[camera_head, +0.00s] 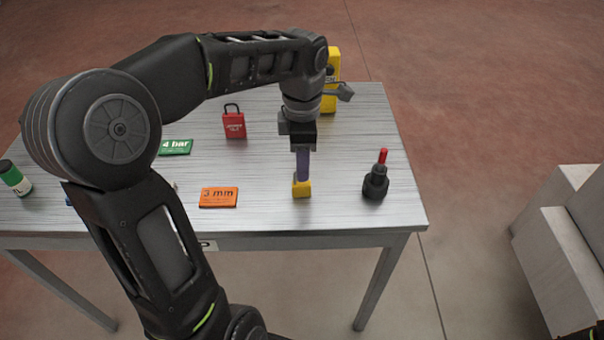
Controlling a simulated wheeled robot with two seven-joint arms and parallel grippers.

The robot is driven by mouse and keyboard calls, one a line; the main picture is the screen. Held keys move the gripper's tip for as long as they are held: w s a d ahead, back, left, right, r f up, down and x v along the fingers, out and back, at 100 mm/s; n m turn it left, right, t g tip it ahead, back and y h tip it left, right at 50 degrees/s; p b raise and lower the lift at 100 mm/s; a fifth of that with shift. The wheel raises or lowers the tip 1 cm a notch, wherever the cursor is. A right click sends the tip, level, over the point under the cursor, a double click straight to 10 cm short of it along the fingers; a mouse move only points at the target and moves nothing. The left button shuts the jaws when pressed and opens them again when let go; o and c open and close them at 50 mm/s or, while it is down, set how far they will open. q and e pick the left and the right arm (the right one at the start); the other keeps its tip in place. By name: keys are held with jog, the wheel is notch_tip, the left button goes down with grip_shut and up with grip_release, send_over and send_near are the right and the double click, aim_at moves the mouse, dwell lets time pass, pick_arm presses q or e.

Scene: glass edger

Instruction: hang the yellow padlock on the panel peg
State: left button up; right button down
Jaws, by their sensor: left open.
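A small yellow block-like body, which looks like the yellow padlock (302,189), stands on the table directly below my left gripper (303,176). The gripper points straight down and is open, with its fingers seen edge-on at the top of the padlock. The padlock's shackle is hidden by the fingers, and I cannot tell whether they touch it. A yellow upright box (333,70) at the back of the table is partly hidden by my arm. A grey metal piece (345,92) sticks out beside it; I cannot tell whether this is the panel peg.
A red padlock (233,123), a green "4 bar" card (175,147) and an orange "3 mm" card (218,197) lie left on the table (270,215). A black holder with red tip (376,182) stands right. A green bottle (14,178) is far left.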

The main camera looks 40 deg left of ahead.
pick_arm(q)
jog(key=shift+r, duration=0.4)
dwell(0.5)
